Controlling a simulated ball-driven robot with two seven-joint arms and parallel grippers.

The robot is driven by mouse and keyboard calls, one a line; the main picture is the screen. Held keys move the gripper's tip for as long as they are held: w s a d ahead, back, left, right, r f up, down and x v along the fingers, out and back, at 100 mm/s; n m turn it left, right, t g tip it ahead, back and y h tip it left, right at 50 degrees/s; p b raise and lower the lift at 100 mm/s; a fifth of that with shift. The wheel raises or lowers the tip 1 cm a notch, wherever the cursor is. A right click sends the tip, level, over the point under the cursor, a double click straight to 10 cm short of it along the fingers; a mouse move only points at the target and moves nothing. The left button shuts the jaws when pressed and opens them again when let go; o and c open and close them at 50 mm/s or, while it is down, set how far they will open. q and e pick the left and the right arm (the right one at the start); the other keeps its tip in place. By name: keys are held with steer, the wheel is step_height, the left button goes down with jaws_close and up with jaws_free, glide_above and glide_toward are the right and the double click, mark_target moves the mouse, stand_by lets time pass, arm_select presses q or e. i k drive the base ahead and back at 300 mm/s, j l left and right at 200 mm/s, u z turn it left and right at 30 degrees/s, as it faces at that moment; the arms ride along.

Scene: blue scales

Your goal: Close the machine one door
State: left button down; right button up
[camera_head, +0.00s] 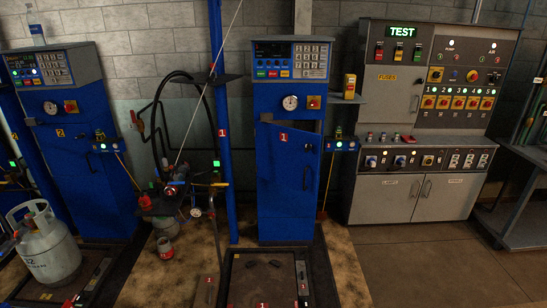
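Machine one (288,100) is the tall blue cabinet in the middle, marked with a red 1, with a keypad panel and a round gauge at its top. Its blue door (280,195) is on the lower front, with a dark vertical handle (306,178) on the right side. The door's top edge looks slanted against the frame. Neither of my grippers is in view.
Machine two (72,150) stands at the left, with a grey gas cylinder (45,250) before it. A blue post (221,150) and hoses stand left of machine one. A low scale platform (268,285) lies before it. A grey control cabinet (425,120) stands right; the floor before that is clear.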

mark_target(281, 158)
steer(key=i+u, duration=0.15)
steer(key=i, duration=1.1)
